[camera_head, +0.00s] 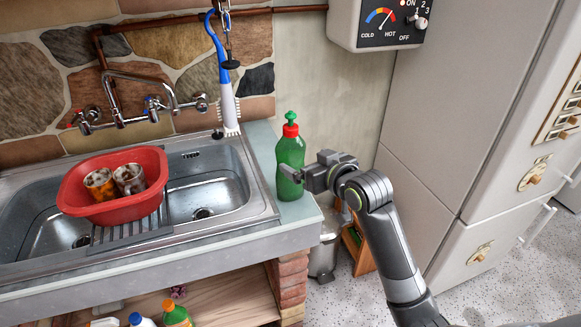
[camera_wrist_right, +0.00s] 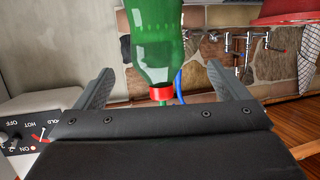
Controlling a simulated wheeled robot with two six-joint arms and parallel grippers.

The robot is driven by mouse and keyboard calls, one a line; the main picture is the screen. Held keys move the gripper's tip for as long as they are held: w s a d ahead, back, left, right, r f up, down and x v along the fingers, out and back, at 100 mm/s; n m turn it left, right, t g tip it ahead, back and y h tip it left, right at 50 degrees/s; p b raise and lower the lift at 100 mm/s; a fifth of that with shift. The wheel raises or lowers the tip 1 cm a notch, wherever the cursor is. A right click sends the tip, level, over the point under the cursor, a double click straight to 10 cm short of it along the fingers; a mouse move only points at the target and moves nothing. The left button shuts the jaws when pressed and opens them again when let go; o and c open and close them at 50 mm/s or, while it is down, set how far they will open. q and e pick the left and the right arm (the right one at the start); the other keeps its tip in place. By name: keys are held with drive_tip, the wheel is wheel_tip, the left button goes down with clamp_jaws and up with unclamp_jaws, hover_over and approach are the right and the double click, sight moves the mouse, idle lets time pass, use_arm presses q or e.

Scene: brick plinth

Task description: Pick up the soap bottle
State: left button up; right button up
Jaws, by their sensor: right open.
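The soap bottle (camera_head: 290,158) is green with a red collar and a green cap. It stands upright on the pale ledge at the right end of the sink. In the right wrist view the bottle (camera_wrist_right: 157,45) shows upside down, between the two spread fingers. My right gripper (camera_head: 303,173) is open at the right side of the bottle, its fingers at the height of the lower body. I cannot tell whether they touch it. My left gripper is not in view.
A red basin (camera_head: 118,208) with two mugs sits on the metal sink (camera_head: 240,190), left of the bottle. A blue-white brush (camera_head: 228,100) hangs behind the bottle. A water heater (camera_head: 372,28) is on the wall, above right. A metal bin (camera_head: 324,255) stands below the ledge.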

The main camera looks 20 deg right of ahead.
sight(296, 154)
drive_tip(key=x, duration=0.4)
drive_tip(key=shift+w, duration=0.1)
drive_tip(key=shift+w+a+f+p, duration=0.1)
drive_tip(key=shift+w+p, duration=0.35)
drive_tip(key=shift+p, duration=0.05)
drive_tip(key=shift+p+x, duration=0.5)
drive_tip(key=shift+x, duration=1.6)
drive_tip(key=shift+f, duration=0.15)
drive_tip(key=c, duration=1.8)
drive_tip(key=shift+c, duration=0.3)
drive_tip(key=shift+r, duration=0.2)
